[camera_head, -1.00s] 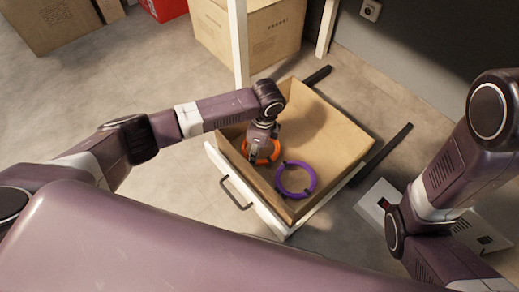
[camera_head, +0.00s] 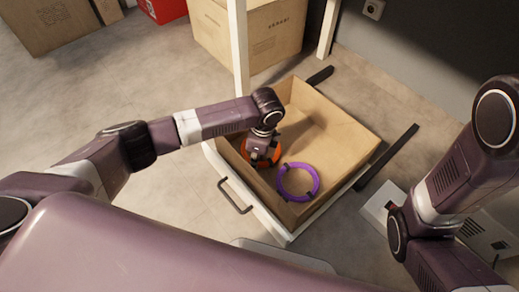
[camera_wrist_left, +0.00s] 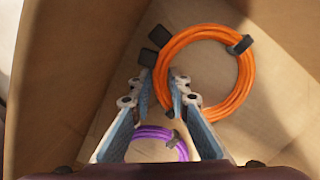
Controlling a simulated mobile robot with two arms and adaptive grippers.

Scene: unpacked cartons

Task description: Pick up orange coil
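The orange coil (camera_head: 275,156) lies in the near-left part of the open drawer (camera_head: 335,145), partly hidden by my left gripper (camera_head: 259,157). In the left wrist view the orange coil (camera_wrist_left: 247,85) is a ring with black clips. My left gripper (camera_wrist_left: 162,78) is open there, its two fingertips on either side of the coil's left strand. I cannot tell whether they touch it. My right gripper is out of view; only my right arm shows at the right.
A purple coil (camera_head: 316,182) lies beside the orange one in the drawer and shows below it in the left wrist view (camera_wrist_left: 149,132). The drawer walls are close around the gripper. A white post (camera_head: 238,50) and a carton (camera_head: 265,35) stand behind.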

